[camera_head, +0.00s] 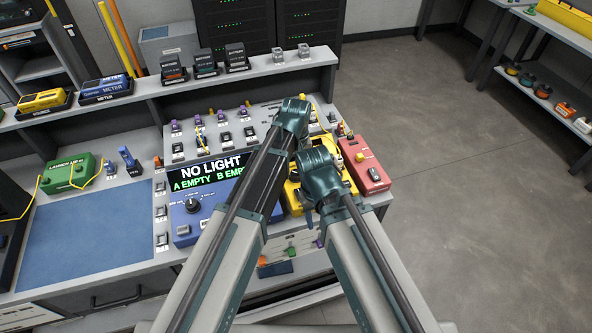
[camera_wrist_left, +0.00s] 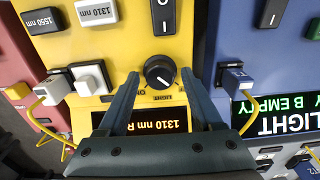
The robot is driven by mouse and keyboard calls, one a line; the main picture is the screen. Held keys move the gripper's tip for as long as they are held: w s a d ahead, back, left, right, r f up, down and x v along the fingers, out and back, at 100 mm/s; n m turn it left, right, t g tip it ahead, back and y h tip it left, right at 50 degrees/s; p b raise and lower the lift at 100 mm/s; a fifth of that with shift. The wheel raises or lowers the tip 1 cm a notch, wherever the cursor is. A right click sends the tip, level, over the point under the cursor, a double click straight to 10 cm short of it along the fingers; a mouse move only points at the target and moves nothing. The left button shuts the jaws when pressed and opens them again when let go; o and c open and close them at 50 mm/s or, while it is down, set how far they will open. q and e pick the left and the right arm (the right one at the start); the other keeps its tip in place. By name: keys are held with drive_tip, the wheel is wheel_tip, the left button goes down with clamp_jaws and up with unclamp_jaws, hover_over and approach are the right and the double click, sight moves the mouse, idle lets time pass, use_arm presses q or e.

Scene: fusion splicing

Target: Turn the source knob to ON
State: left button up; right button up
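The source is a yellow box (camera_head: 293,198), partly hidden behind my arms in the head view. In the left wrist view its yellow face (camera_wrist_left: 130,52) carries a round black knob (camera_wrist_left: 160,72) with a pale pointer mark, above a dark display (camera_wrist_left: 158,121) reading 1310 nm. In the head view the knob and both gripper tips are hidden by my arms.
A black rocker switch (camera_wrist_left: 163,16) and plugged connectors (camera_wrist_left: 91,78) sit near the knob. A blue meter (camera_head: 183,238) with its own knob stands left of the source, displaying NO LIGHT. A red box (camera_head: 364,160) stands to its right. A blue mat (camera_head: 80,235) lies clear at left.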

use_arm(q)
clamp_jaws()
drive_tip(key=m, duration=0.4)
drive_tip(key=shift+m, duration=0.4)
drive_tip(key=m, duration=0.9)
drive_tip(key=shift+m, duration=2)
